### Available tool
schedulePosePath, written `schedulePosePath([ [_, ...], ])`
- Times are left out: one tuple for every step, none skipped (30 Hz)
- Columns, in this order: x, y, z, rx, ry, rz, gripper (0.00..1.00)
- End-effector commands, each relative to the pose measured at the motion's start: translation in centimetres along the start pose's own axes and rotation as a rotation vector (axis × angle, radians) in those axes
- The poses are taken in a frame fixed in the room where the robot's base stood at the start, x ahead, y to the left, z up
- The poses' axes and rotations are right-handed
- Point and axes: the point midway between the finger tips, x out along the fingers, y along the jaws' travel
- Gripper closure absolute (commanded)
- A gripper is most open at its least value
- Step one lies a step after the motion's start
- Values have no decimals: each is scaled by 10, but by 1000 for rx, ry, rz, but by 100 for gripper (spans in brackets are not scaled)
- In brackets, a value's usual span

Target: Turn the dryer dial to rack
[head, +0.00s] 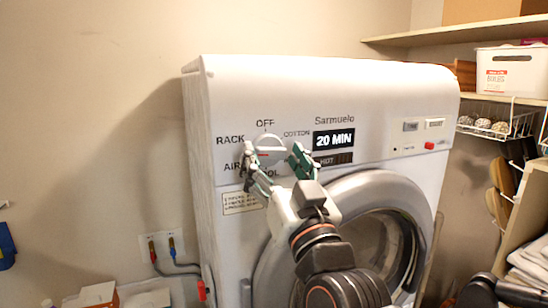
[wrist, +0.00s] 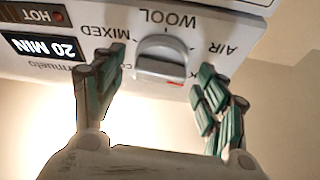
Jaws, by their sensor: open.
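The dryer dial (head: 270,142) is a white knob on the dryer's (head: 225,85) control panel, with RACK printed to its left and OFF above it. My gripper (head: 275,156) is open in front of the panel, partly covering the dial and nearby labels. In the wrist view the dial (wrist: 163,58) sits between the spread green fingers of my gripper (wrist: 162,62), with a visible gap on each side. Lettering appears upside down there. A red mark shows at the dial's lower edge, slightly right; the RACK label is partly hidden by the right finger.
The round dryer door (head: 345,205) lies below the panel, behind my arm. A red button (head: 429,145) is at the panel's right. Shelves (head: 480,31) with a white bin (head: 512,85) stand at right. Taps and hoses (head: 165,248) are on the left wall.

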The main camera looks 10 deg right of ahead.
Motion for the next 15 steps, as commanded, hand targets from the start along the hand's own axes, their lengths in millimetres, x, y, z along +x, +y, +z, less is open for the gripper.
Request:
schedulePosePath([
  [2, 0, 0, 0, 0, 0, 33],
  [3, 0, 0, 0, 0, 0, 33],
  [4, 0, 0, 0, 0, 0, 33],
  [4, 0, 0, 0, 0, 0, 33],
  [5, 0, 0, 0, 0, 0, 33],
  [5, 0, 0, 0, 0, 0, 33],
  [5, 0, 0, 0, 0, 0, 33],
  [5, 0, 0, 0, 0, 0, 33],
  [5, 0, 0, 0, 0, 0, 33],
  [5, 0, 0, 0, 0, 0, 33],
  [5, 0, 0, 0, 0, 0, 33],
  [5, 0, 0, 0, 0, 0, 38],
  [5, 0, 0, 0, 0, 0, 45],
  [4, 0, 0, 0, 0, 0, 51],
  [4, 0, 0, 0, 0, 0, 61],
])
